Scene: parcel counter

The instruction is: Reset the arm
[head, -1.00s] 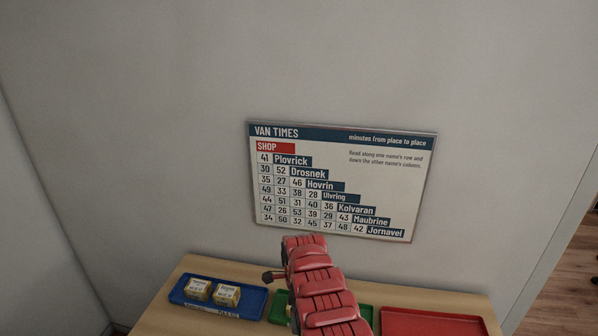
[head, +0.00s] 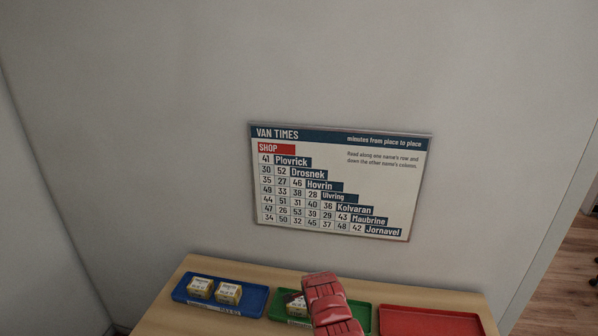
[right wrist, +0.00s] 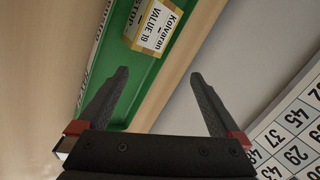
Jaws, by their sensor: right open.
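My right arm (head: 326,298) is red and comes up from the bottom of the head view, in front of the green tray (head: 356,318). In the right wrist view my right gripper (right wrist: 159,75) is open with nothing between its fingers. Beyond the fingers lies a parcel (right wrist: 153,28) labelled Kolvaran, value 19, in the green tray. That parcel also shows in the head view (head: 297,308), partly covered by my arm. My left gripper is not in view.
An empty red tray (head: 430,322) stands at the right. A Van Times chart (head: 340,185) hangs on the wall behind.

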